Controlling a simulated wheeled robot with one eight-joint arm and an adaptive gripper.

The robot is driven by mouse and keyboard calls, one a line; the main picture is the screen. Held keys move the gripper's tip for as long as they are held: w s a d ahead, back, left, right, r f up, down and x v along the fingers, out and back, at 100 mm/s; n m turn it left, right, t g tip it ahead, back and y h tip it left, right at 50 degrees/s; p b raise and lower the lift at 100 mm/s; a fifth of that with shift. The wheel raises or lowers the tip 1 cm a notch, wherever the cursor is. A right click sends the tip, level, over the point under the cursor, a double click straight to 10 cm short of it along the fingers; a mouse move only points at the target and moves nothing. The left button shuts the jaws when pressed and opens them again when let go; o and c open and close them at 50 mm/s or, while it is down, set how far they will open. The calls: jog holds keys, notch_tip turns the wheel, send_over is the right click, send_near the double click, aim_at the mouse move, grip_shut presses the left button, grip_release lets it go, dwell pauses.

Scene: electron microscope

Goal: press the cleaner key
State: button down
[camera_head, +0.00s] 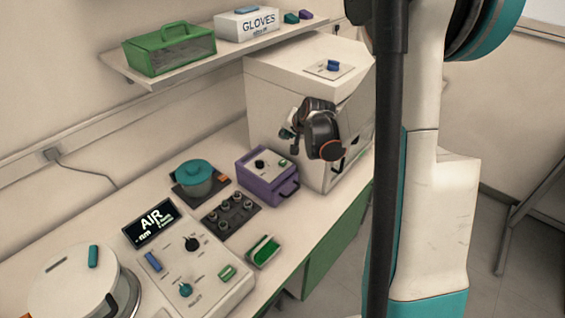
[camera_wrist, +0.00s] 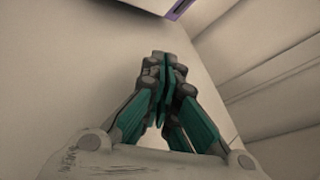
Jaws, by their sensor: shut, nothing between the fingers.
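A purple box (camera_head: 267,182) sits on the bench beside the large white cabinet. Its pale top panel carries a black knob and a small green key (camera_head: 283,163). I cannot read a label on it, so I cannot tell if this is the cleaner key. My gripper (camera_head: 289,137) is above and behind the purple box, in front of the white cabinet, apart from the key. In the wrist view my gripper (camera_wrist: 161,62) is shut and empty, with teal fingers together. A purple edge (camera_wrist: 180,8) shows at the top of that view; no key shows there.
The white cabinet (camera_head: 270,95) stands close behind my gripper. A teal-lidded pot (camera_head: 195,178), a dark knob block (camera_head: 231,214), a control panel (camera_head: 190,270) and a green-topped tray (camera_head: 263,251) stand on the bench. A shelf (camera_head: 160,80) hangs above.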

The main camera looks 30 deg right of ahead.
aim_at(285, 161)
jog(key=shift+f, duration=0.1)
notch_tip(285, 161, down, 9)
jog(key=b, duration=0.6)
jog(key=shift+r, duration=0.2)
dwell(1.4)
jog(key=shift+f+b, duration=0.4)
jog(key=shift+b, duration=0.2)
jog(key=shift+f+b, duration=0.4)
jog(key=shift+b, duration=0.05)
dwell(0.3)
jog(key=shift+r, duration=0.15)
jog(key=shift+r+p, duration=0.6)
jog(key=shift+r, duration=0.1)
